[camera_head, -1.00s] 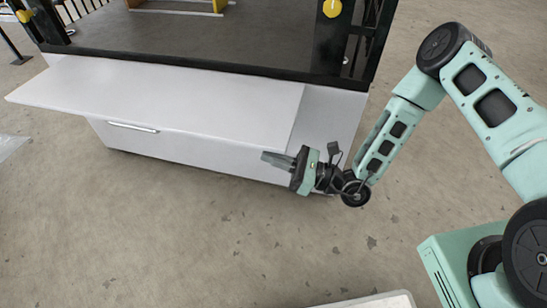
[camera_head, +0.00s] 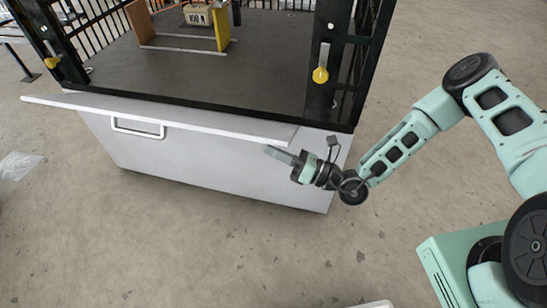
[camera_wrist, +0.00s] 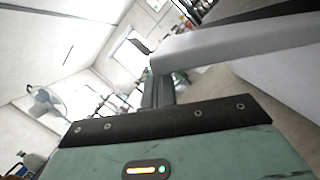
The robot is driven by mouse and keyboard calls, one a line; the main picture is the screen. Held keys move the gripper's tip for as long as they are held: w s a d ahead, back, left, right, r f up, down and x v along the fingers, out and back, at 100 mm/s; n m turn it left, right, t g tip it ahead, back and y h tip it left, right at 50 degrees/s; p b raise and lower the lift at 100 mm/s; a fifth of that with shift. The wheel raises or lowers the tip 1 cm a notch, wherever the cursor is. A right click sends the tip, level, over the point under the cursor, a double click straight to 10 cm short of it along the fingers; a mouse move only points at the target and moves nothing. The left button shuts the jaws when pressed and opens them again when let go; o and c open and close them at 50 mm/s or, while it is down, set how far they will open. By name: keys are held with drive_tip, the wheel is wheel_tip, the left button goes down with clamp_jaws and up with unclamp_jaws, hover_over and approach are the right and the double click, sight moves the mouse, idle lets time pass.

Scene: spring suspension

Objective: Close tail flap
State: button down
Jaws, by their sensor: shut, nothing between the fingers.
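The tail flap (camera_head: 160,114) is a long pale grey panel along the lower edge of the cargo bed's opening. In the head view it shows as a thin strip, seen almost edge-on, sticking out from the bed and tilted upward. My gripper (camera_head: 270,151) is shut and empty, just below the flap's right end. I cannot tell whether the fingertips touch the flap. In the wrist view, a pale band (camera_wrist: 240,42) crosses near the dark fingers; I cannot tell if it is the flap.
The bed's front wall (camera_head: 220,165) has a white handle (camera_head: 138,128). Black posts with yellow-knobbed latches (camera_head: 320,75) flank the opening. A box (camera_head: 198,15) and a yellow panel (camera_head: 221,25) stand on the bed floor.

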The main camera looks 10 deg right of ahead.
drive_tip(key=w+r+m+p, duration=0.1)
drive_tip(key=r+p, duration=0.1)
drive_tip(key=w+d+r+m+p, duration=0.1)
drive_tip(key=w+r+p, duration=0.1)
drive_tip(key=r, duration=0.1)
drive_tip(key=w+d+r+m+h+p, duration=0.1)
drive_tip(key=w+r+m+p, duration=0.1)
drive_tip(key=r, duration=0.1)
drive_tip(key=shift+w+d+r+t, duration=0.1)
drive_tip(key=shift+w+d+t, duration=0.1)
drive_tip(key=shift+t, duration=0.1)
drive_tip(key=w+d+r+m+h+p, duration=0.1)
drive_tip(key=w+d+r+m+p, duration=0.2)
drive_tip(key=w, duration=0.6)
drive_tip(key=shift+w+d+r+m, duration=0.15)
drive_tip(key=shift+d+r+m, duration=0.3)
drive_tip(key=shift+r, duration=0.5)
drive_tip(key=shift+a, duration=0.1)
drive_tip(key=shift+f+p, duration=0.1)
drive_tip(key=shift+p, duration=0.2)
